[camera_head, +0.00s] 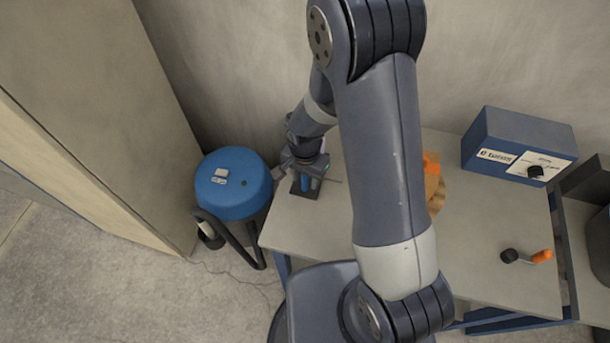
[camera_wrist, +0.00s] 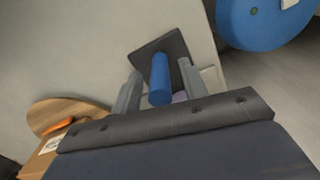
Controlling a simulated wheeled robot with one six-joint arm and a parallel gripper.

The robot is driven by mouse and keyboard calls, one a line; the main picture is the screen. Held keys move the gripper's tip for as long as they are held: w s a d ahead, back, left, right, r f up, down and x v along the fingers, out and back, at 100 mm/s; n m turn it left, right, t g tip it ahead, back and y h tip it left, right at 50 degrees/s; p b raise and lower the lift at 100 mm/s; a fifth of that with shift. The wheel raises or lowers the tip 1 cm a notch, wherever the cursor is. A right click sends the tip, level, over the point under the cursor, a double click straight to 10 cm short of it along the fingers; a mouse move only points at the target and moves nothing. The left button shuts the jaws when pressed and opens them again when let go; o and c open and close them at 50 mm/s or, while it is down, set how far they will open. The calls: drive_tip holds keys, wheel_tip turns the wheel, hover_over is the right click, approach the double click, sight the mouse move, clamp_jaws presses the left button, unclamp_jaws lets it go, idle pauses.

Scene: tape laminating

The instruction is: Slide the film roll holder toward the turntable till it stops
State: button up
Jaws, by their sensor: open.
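The film roll holder, a dark square plate with a blue upright cylinder (camera_head: 306,184), is on the table's left end. In the wrist view the blue cylinder (camera_wrist: 160,78) rises between the two grey fingers of my gripper (camera_wrist: 160,84), with a gap visible on at least the left side. My gripper is open around it; whether a finger touches it I cannot tell. It also shows in the head view (camera_head: 303,172). A wooden disc, seemingly the turntable (camera_wrist: 62,114), bears something orange. In the head view my arm hides most of this disc (camera_head: 437,190).
The grey table (camera_head: 490,285) carries a blue box with a dial (camera_head: 515,140) and an orange-handled crank (camera_head: 527,256) at the right. A blue round-topped drum or stool (camera_head: 232,182) stands beyond the table's left edge. A tall beige panel (camera_head: 120,110) stands farther left.

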clamp_jaws()
idle(0.3)
drive_tip(key=s+d, duration=0.1)
drive_tip(key=d, duration=0.1)
drive_tip(key=s+d+b, duration=0.1)
drive_tip(key=d, duration=0.2)
drive_tip(key=s+d, duration=0.1)
drive_tip(key=d, duration=0.2)
drive_tip(key=shift+d+b, duration=0.1)
drive_tip(key=shift+b, duration=0.3)
unclamp_jaws()
drive_tip(key=shift+d, duration=0.15)
